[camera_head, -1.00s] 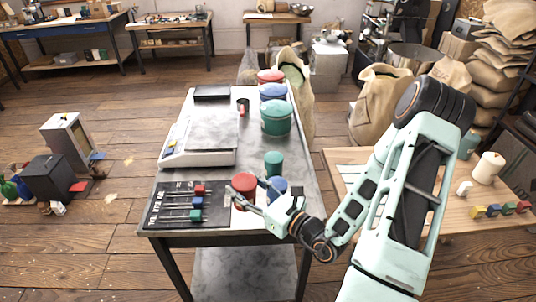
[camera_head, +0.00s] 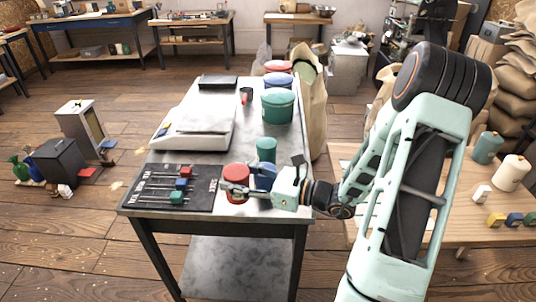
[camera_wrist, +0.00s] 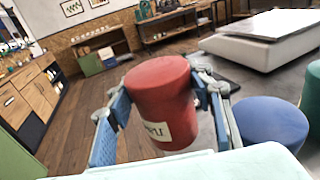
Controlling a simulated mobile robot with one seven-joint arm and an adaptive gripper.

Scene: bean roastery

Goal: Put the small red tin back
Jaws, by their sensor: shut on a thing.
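The small red tin (camera_head: 236,176) is at the right side of the grey workbench (camera_head: 200,222), near its front edge. My gripper (camera_head: 236,190) reaches in from the right and is shut on this tin. In the wrist view the red tin (camera_wrist: 160,92) stands upright between the two blue-padded fingers (camera_wrist: 162,100), its white label partly visible. I cannot tell whether its base touches the bench. A small blue tin (camera_head: 265,171) stands close on the right, partly hidden by my gripper; the wrist view shows its lid (camera_wrist: 270,122). A small green tin (camera_head: 266,149) stands behind it.
A black board with coloured sliders (camera_head: 165,188) lies left of the red tin. A flat scale (camera_head: 200,125) lies behind it. Large green (camera_head: 277,106), blue (camera_head: 278,80) and red (camera_head: 278,66) tins line the right edge. A wooden table (camera_head: 425,190) stands at the right.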

